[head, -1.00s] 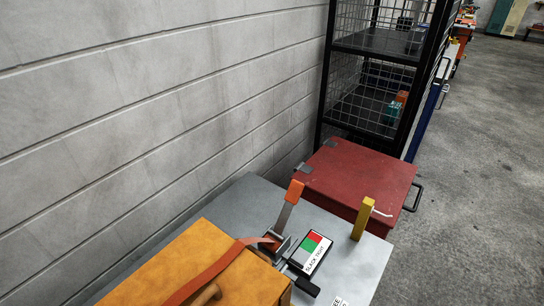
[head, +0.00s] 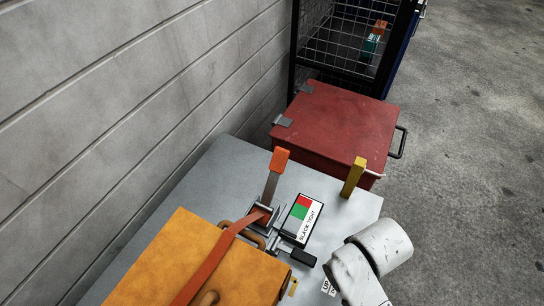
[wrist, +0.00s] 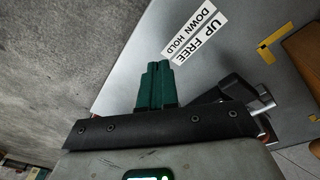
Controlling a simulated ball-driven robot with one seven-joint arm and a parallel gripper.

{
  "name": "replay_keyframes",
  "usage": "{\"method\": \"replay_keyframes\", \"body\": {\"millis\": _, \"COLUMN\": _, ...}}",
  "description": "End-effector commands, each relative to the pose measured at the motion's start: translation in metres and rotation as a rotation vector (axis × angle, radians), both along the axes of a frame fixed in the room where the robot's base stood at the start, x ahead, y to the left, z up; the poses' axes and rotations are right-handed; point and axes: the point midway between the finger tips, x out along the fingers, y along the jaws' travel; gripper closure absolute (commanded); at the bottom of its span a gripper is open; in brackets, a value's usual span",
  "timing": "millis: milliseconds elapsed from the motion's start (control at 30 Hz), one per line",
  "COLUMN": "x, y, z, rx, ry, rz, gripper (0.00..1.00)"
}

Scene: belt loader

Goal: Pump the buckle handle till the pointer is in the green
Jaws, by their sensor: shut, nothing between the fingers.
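The buckle handle (head: 271,180) stands raised in the head view, a metal lever with an orange grip on top. It rises from the metal ratchet buckle (head: 262,216), where an orange strap (head: 222,256) comes over a tan box. Beside it lies a gauge card (head: 303,220) marked SLACK TIGHT, with red and green patches; I cannot make out its pointer. A short black-gripped lever (head: 302,256) lies in front of the gauge. My gripper (wrist: 158,66), with green fingers, is shut and empty in the wrist view, near the UP FREE DOWN HOLD label (wrist: 195,35). The head view does not show the fingers.
The tan box (head: 170,257) fills the lower left of the grey table (head: 215,178). A yellow post (head: 354,177) stands at the table's far right edge. Behind are a red chest (head: 342,125) and a black wire rack (head: 340,40). A block wall borders the left.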

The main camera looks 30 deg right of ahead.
Motion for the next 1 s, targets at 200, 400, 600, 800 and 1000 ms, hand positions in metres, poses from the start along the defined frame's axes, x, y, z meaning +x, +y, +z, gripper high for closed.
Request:
{"method": "replay_keyframes", "body": {"millis": 200, "x": 0.113, "y": 0.050, "z": 0.091, "rx": -0.206, "ry": -0.205, "rz": -0.283, "gripper": 1.00}}
{"method": "replay_keyframes", "body": {"millis": 400, "x": 0.174, "y": 0.118, "z": 0.159, "rx": -0.329, "ry": -0.492, "rz": -0.551, "gripper": 1.00}}
{"method": "replay_keyframes", "body": {"millis": 600, "x": 0.194, "y": 0.162, "z": 0.205, "rx": -0.343, "ry": -0.700, "rz": -0.696, "gripper": 1.00}}
{"method": "replay_keyframes", "body": {"millis": 800, "x": 0.196, "y": 0.170, "z": 0.212, "rx": -0.341, "ry": -0.743, "rz": -0.727, "gripper": 1.00}}
{"method": "replay_keyframes", "body": {"millis": 1000, "x": 0.197, "y": 0.169, "z": 0.211, "rx": -0.341, "ry": -0.741, "rz": -0.726, "gripper": 1.00}}
